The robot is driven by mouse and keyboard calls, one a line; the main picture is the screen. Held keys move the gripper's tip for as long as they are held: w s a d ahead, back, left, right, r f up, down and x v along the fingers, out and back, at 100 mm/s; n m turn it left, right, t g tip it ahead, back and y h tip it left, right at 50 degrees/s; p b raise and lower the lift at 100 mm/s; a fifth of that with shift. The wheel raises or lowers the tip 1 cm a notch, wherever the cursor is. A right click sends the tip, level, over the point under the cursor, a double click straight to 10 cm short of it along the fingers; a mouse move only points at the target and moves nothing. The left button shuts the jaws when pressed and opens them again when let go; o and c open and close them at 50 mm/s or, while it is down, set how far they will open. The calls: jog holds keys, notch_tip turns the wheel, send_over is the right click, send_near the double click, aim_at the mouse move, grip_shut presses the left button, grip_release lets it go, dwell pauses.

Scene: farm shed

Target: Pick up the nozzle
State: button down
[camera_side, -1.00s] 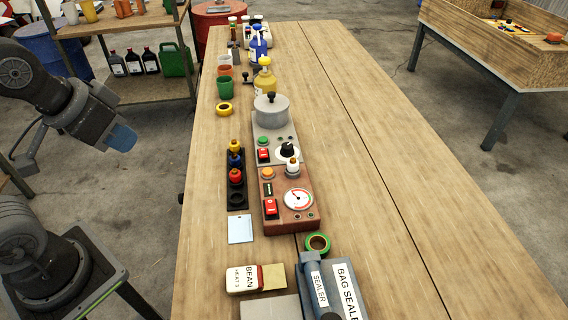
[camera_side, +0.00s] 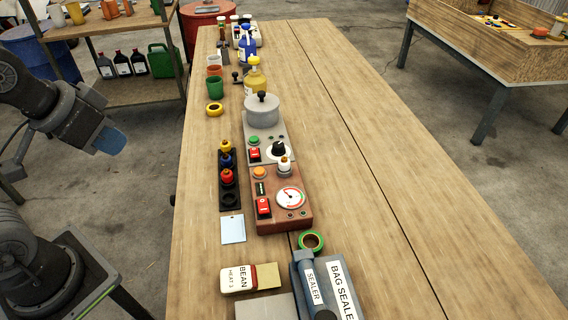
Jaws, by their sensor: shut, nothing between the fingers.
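A black rack (camera_side: 230,200) on the wooden bench holds a row of small nozzle-like pieces: yellow (camera_side: 226,146), blue (camera_side: 226,160) and red (camera_side: 227,176). The rack's nearest place looks empty. A similar white piece (camera_side: 285,164) stands upright on the red-brown control box (camera_side: 281,222), beside the rack. Which piece is the nozzle cannot be told for sure. My gripper (camera_side: 112,141), with a blue end part, is shut and empty at the left, off the bench edge and well apart from the rack. Its fingertips are too small to make out.
A grey pot (camera_side: 262,112) sits on a grey unit behind the control box. A green tape ring (camera_side: 311,241), bag sealer (camera_side: 326,288) and bean packet (camera_side: 239,279) lie in front. A yellow bottle (camera_side: 255,76) and cups stand farther back. The bench's right side is clear.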

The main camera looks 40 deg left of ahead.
jog(key=c, duration=0.7)
grip_release()
jog(key=shift+c, duration=0.2)
jog(key=w+d+r+m+g, duration=0.1)
jog(key=w+r+m, duration=0.2)
jog(key=w, duration=0.2)
jog(key=m+g, duration=0.5)
jog(key=m, duration=0.6)
send_over(284, 158)
notch_tip(284, 158, down, 8)
notch_tip(284, 158, down, 8)
jog(key=shift+w+d+f, duration=0.1)
jog(key=shift+d+f, duration=0.05)
jog(key=shift+f, duration=2.7)
